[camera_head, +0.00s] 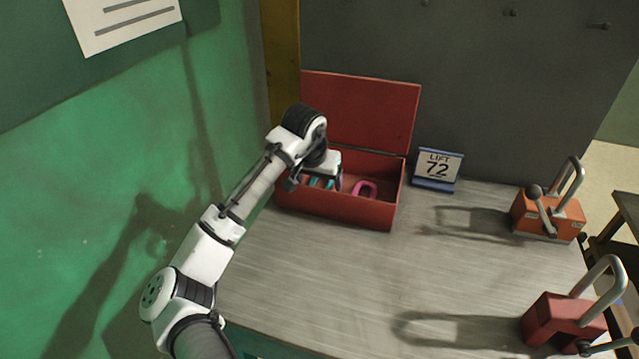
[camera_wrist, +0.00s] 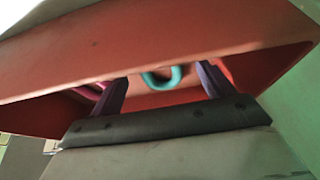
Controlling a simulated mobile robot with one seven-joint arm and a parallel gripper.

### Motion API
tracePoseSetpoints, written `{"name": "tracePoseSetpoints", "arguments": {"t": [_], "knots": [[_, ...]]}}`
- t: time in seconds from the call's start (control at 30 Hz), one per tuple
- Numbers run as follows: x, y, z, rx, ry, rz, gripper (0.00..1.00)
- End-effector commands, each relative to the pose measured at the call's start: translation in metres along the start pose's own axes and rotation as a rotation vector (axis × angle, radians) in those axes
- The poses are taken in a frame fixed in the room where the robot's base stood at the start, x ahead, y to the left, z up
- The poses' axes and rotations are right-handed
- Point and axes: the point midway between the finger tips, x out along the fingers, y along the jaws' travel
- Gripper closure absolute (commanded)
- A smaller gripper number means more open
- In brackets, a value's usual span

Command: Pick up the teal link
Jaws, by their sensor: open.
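The teal link (camera_wrist: 162,80) is a rounded loop inside the red box (camera_head: 350,211), and its curved end shows in the wrist view. In the head view only bits of teal (camera_head: 314,182) show beside my gripper, and the rest is hidden. My gripper (camera_wrist: 161,88) is open, with its two purple fingers reaching into the box. In the wrist view the teal link appears between the fingers, nearer the right one. I cannot tell whether either finger touches it. My gripper also shows in the head view (camera_head: 322,184), at the box's left half.
A pink link (camera_head: 365,188) lies to the right in the box; a red-orange link (camera_wrist: 222,68) shows beside the right finger. The box's raised lid (camera_head: 362,112) stands behind. A "LIFT 72" sign (camera_head: 438,168) and two handled blocks (camera_head: 548,217) (camera_head: 562,319) stand right. The bench middle is clear.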

Motion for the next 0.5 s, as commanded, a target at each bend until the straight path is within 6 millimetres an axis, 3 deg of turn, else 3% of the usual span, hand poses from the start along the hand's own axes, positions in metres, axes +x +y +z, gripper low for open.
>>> {"name": "tracePoseSetpoints", "arguments": {"t": [0.33, 0.5], "knots": [[0.0101, 0.0001, 0.0004, 0.000, 0.000, 0.000, 0.21], [0.0099, 0.0001, 0.0004, 0.000, 0.000, 0.000, 0.44]]}}
